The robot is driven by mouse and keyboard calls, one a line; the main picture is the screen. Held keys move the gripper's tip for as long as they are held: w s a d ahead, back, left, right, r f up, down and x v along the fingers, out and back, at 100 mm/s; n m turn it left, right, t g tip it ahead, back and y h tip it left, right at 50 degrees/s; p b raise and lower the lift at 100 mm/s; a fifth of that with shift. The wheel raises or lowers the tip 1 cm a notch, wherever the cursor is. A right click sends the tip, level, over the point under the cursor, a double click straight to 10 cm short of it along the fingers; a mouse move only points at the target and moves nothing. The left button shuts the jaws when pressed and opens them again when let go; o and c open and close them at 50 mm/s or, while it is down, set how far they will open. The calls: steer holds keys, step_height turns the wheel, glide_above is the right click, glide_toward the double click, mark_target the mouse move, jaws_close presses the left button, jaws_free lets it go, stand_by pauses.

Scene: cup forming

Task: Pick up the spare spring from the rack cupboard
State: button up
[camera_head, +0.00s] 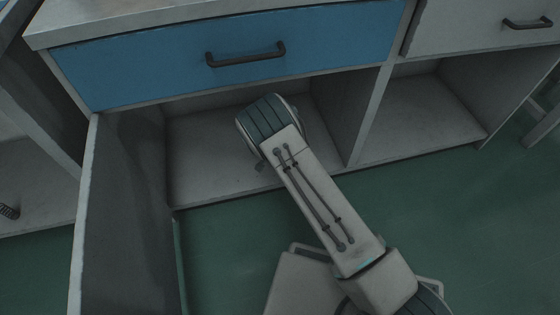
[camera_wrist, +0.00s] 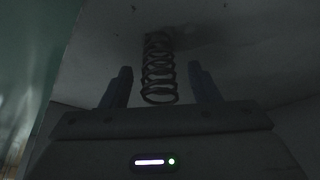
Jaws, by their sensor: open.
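In the wrist view a dark coil spring (camera_wrist: 158,75) stands out against a pale surface, its coils between my two fingers. My gripper (camera_wrist: 161,73) is open, with one finger on each side of the spring and a visible gap to both. In the head view my arm reaches into the open compartment of the rack cupboard (camera_head: 205,165) under a blue drawer (camera_head: 225,62). My gripper and this spring are hidden there behind my arm.
An open door (camera_head: 115,210) stands at the left of the compartment. An empty open compartment (camera_head: 420,115) lies to the right, past a divider. Green floor is clear in front.

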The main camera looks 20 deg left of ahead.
steer(key=c, duration=1)
steer(key=shift+r, duration=0.1)
